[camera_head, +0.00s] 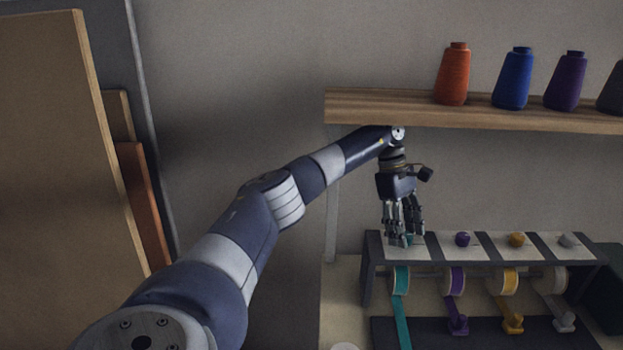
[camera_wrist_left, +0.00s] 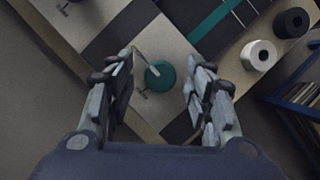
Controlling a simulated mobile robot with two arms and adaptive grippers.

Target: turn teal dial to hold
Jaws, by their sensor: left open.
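The teal dial (camera_wrist_left: 160,75) is a round knob on a light plate of the rack's top panel. In the left wrist view it lies between the spread fingers of my left gripper (camera_wrist_left: 158,95), with a gap on both sides. In the head view my left gripper (camera_head: 404,238) points down over the leftmost plate and largely hides the dial. The gripper is open and empty. Small dark marks sit beside the dial in the wrist view, too small to read. My right gripper is in neither view.
Purple (camera_head: 463,239), yellow (camera_head: 516,240) and grey (camera_head: 569,241) knobs stand to the right on the same rack (camera_head: 440,262). Ribbon rolls hang below, a teal one (camera_head: 401,281) leftmost. A wooden shelf (camera_head: 480,113) with several thread cones is above the rack, close to my left wrist.

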